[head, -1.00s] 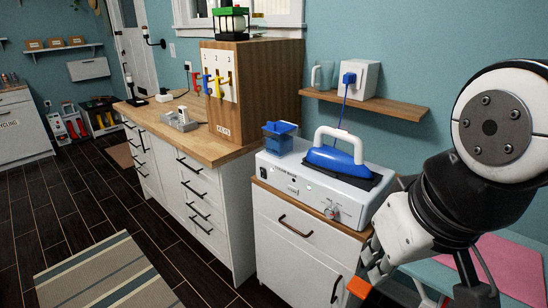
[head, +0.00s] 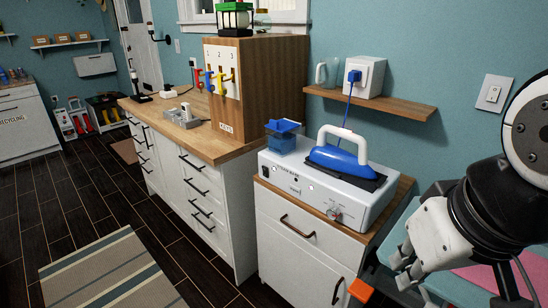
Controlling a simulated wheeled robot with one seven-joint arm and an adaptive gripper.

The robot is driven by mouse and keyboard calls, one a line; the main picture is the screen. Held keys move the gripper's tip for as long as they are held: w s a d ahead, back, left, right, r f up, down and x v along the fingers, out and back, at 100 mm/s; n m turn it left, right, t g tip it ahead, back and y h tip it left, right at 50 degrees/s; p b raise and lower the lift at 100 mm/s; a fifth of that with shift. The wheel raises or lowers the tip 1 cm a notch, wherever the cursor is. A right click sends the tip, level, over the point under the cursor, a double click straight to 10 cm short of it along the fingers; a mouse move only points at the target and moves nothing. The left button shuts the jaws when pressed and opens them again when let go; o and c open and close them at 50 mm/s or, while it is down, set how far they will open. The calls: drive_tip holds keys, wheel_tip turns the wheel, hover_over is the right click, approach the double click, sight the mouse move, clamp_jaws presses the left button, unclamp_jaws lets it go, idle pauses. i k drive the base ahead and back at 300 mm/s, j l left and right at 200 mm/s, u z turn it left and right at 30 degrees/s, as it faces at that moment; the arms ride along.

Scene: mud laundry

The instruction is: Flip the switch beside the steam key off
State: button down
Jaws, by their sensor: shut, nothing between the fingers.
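The white steam base (head: 322,187) stands on a wooden-topped cabinet, with a blue iron (head: 337,158) resting on its dark pad. A small knob or key (head: 334,214) with a reddish part sits low on its front, with fine print around it. A small dark switch-like part (head: 272,173) is at the left of the front; its position is too small to tell. A white wall switch (head: 494,93) is at the right, its setting unclear. My gripper (head: 402,273) is shut and empty, right of the cabinet and below the steam base, touching nothing visible.
A blue tank (head: 283,138) sits on the base's left end. A cord runs from the iron to a white box (head: 364,77) on the wall shelf (head: 380,104). Left is a longer counter (head: 190,129) with a key cabinet (head: 275,85).

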sight(265, 172)
drive_tip(key=i+j+u, duration=0.25)
drive_tip(key=i, duration=0.65)
drive_tip(key=l, duration=0.1)
